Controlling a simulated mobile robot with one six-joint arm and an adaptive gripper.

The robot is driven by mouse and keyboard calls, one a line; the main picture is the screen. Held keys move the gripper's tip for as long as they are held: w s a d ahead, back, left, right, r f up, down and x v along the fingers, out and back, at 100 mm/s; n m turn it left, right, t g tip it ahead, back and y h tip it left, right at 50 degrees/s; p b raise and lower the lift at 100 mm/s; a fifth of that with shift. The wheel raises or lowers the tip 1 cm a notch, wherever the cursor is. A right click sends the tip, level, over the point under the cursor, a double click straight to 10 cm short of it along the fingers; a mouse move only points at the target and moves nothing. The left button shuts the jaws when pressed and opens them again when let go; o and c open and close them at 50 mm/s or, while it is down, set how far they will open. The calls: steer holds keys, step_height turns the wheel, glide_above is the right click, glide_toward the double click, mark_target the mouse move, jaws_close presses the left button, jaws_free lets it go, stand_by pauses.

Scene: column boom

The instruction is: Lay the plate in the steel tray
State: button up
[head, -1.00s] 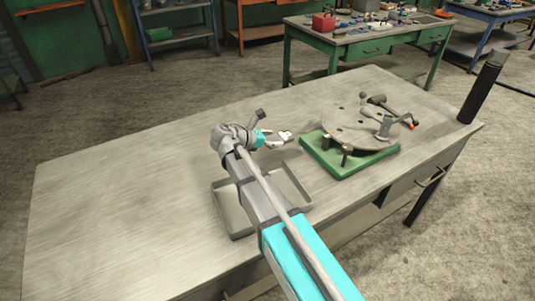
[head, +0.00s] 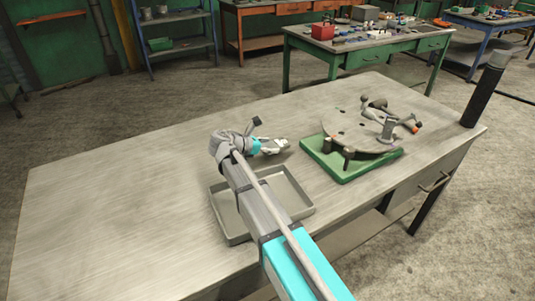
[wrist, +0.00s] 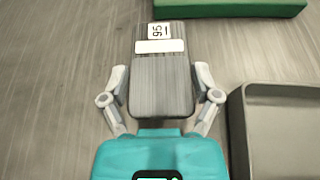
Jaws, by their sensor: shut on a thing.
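The plate (wrist: 160,80) is a grey, brushed flat piece with a white label reading 95 and a white strip at its far end. My gripper (wrist: 161,88) has a finger at each long side of it and is shut on it. In the head view my gripper (head: 272,147) is low over the bench, just beyond the tray's far side; the plate is small and partly hidden there. I cannot tell whether the plate touches the bench. The steel tray (head: 296,186) is shallow and grey, partly covered by my arm. It also shows in the wrist view (wrist: 238,130), right of the plate.
A green-based fixture (head: 348,169) with a round disc and clamps stands to the right of my gripper. Its green edge (wrist: 230,8) shows beyond the plate. A dark post (head: 482,95) stands at the bench's right corner. The bench's left side is clear.

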mark_target(267, 158)
steer(key=shift+w+a+f+b, duration=0.15)
steer(key=shift+w+f+b, duration=0.25)
steer(key=shift+f+b, duration=1.55)
steer(key=shift+f, duration=0.15)
steer(key=o, duration=1.1)
steer(key=shift+o, duration=0.2)
steer(key=shift+s+a+r, duration=0.1)
steer(key=shift+r, duration=0.15)
steer(key=shift+s+a+r+p, duration=0.15)
steer(key=shift+s+a+p, duration=0.05)
steer(key=shift+a+p, duration=0.1)
steer(key=p+v, duration=0.3)
steer(key=v, duration=0.6)
steer(key=shift+s+a+r+p, duration=0.1)
steer(key=shift+a+r+p, duration=0.15)
steer(key=shift+p, duration=0.1)
steer(key=shift+s+a+r, duration=0.1)
steer(key=shift+s+a, duration=0.3)
steer(key=shift+a, duration=0.15)
